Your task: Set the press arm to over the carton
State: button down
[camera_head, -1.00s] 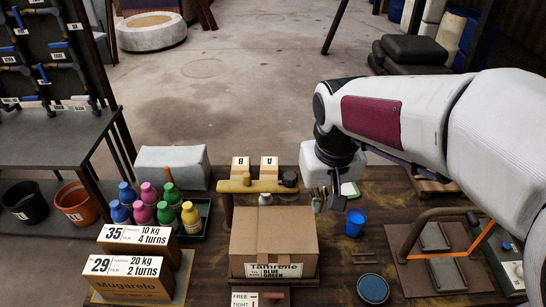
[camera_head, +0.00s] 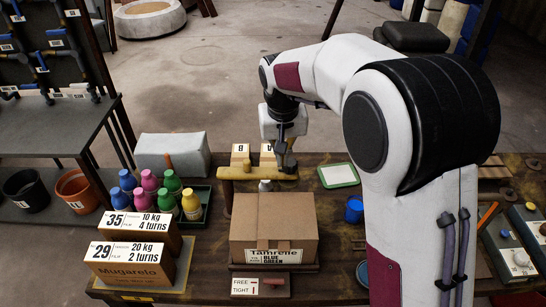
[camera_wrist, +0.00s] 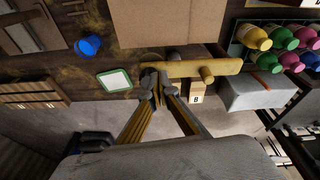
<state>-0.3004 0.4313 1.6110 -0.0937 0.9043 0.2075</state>
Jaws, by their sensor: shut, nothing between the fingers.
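The press arm (camera_head: 240,173) is a yellow bar lying left to right just behind the carton (camera_head: 273,220), not over its middle. A short peg stands on its left part, and a post holds it up at the left. The carton is a closed brown box with a "Tamrene" label. My gripper (camera_head: 287,166) is shut, pointing down at the right end of the bar, where it hides the dark knob. In the wrist view, my fingertips (camera_wrist: 156,88) are at the end of the press arm (camera_wrist: 205,68), beside the carton (camera_wrist: 165,20). Whether they touch it I cannot tell.
Two small blocks (camera_head: 240,150) marked A and B stand behind the bar. Several coloured bottles (camera_head: 150,190) and labelled boxes (camera_head: 135,262) stand to the left. A blue cup (camera_head: 354,209) and a green-rimmed tray (camera_head: 338,176) lie to the right. My arm covers much of the right side.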

aim_at(257, 169)
jog(key=shift+m+t, duration=0.3)
jog(key=w, duration=0.1)
jog(key=w+a, duration=0.1)
jog(key=w, duration=0.3)
jog(key=shift+a, duration=0.4)
jog(key=w+r, duration=0.1)
jog(key=w+r+m, duration=0.1)
jog(key=shift+w+a+r+t, duration=0.2)
jog(key=shift+w+r+t, duration=0.05)
jog(key=shift+r+t, duration=0.15)
jog(key=shift+f, duration=0.1)
notch_tip(257, 169, down, 9)
jog(key=shift+s+f, duration=0.15)
jog(key=shift+s, duration=0.25)
